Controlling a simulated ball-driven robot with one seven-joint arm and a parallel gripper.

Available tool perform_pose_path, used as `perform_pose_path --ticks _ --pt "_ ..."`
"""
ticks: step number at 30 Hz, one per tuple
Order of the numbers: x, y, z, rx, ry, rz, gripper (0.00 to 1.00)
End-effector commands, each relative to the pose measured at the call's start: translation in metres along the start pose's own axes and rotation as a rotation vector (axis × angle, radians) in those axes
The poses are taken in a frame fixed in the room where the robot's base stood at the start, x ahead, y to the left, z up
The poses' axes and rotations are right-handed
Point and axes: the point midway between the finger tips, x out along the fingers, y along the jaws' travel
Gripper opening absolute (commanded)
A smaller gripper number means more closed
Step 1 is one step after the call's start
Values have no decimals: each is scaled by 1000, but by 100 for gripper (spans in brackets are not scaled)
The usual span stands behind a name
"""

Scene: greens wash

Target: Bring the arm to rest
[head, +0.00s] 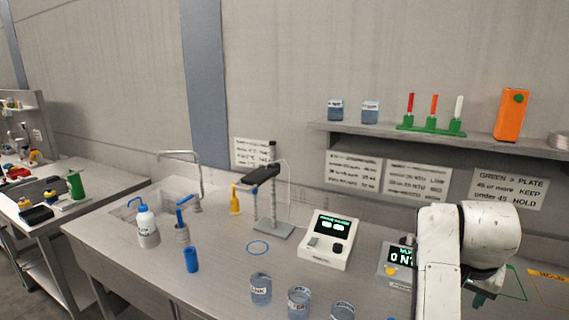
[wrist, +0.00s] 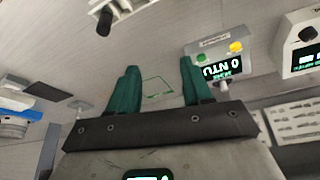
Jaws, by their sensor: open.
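My gripper (wrist: 160,82) shows in the wrist view with its two green fingers spread apart and nothing between them. Bench surface with a green outlined square lies beyond the fingertips. In the head view my white arm is bent at the lower right, over the right part of the bench (head: 215,262). The gripper itself is mostly hidden there behind the arm and the picture's lower edge.
A turbidity meter (head: 398,262) stands just left of my arm; it also shows in the wrist view (wrist: 222,60). A white instrument (head: 330,240) and several labelled beakers (head: 299,302) are further left. A shelf (head: 450,140) with an orange box (head: 511,114) hangs behind.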

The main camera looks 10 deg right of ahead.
Motion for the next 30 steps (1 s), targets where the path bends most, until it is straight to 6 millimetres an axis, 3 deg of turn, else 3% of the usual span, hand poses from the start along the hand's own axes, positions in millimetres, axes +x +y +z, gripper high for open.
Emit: perform_pose_path --ticks 11,17,23,30 --pt "30 13 32 -84 -7 12 50" --pt "54 25 64 -165 -17 17 50" --pt "86 48 118 -296 -45 14 50" --pt "117 84 210 -494 -110 -26 50"
